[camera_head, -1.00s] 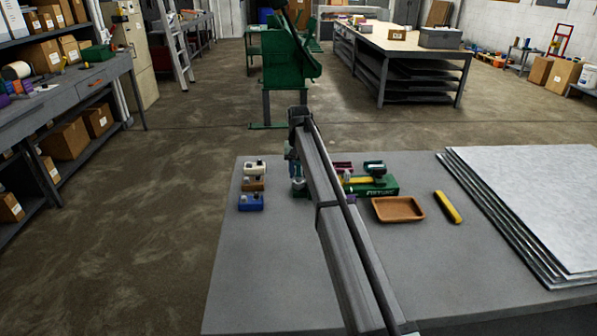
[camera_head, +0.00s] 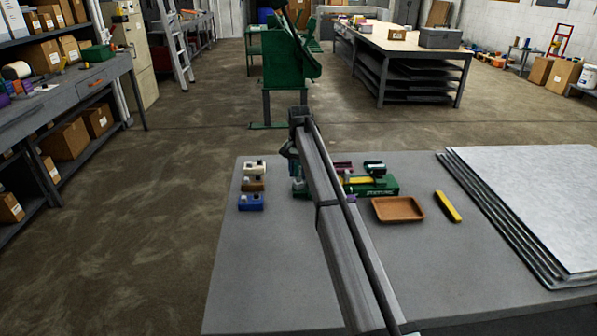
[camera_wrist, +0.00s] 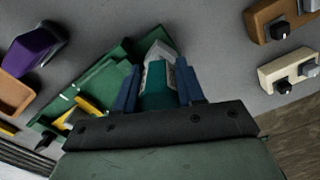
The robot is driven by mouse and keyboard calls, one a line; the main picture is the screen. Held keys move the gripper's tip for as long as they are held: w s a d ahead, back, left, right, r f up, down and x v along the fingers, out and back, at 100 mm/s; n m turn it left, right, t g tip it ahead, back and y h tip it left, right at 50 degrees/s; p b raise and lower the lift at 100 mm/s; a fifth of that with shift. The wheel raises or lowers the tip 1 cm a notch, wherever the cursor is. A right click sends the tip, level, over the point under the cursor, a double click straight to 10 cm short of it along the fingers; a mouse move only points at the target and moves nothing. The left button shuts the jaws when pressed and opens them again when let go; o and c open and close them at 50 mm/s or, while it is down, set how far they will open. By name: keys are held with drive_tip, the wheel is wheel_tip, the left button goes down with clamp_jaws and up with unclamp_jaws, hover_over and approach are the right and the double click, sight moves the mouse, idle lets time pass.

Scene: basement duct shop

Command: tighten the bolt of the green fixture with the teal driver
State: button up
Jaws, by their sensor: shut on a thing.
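My gripper (camera_wrist: 158,78) is shut on the teal driver (camera_wrist: 155,95), which sits between its two blue fingers in the wrist view. The driver's far end is pale grey and partly cut off by the fingers. The green fixture (camera_wrist: 97,84) lies just beyond and left of the fingers, with a yellow part (camera_wrist: 82,113) on it. In the head view the fixture (camera_head: 384,188) stands on the grey table, right of my arm, which hides its left part. I cannot make out the bolt or whether the driver touches the fixture.
Cream (camera_head: 254,168), brown (camera_head: 252,184) and blue (camera_head: 250,201) blocks stand at the left. Sheet metal (camera_head: 530,200) is stacked at the right. The front table is clear.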

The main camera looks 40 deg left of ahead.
sight(298, 162)
drive_tip(key=shift+m, duration=1.7)
drive_tip(key=shift+m, duration=1.2)
drive_tip(key=shift+n, duration=0.8)
drive_tip(key=shift+r, duration=0.15)
drive_tip(key=shift+r, duration=2.35)
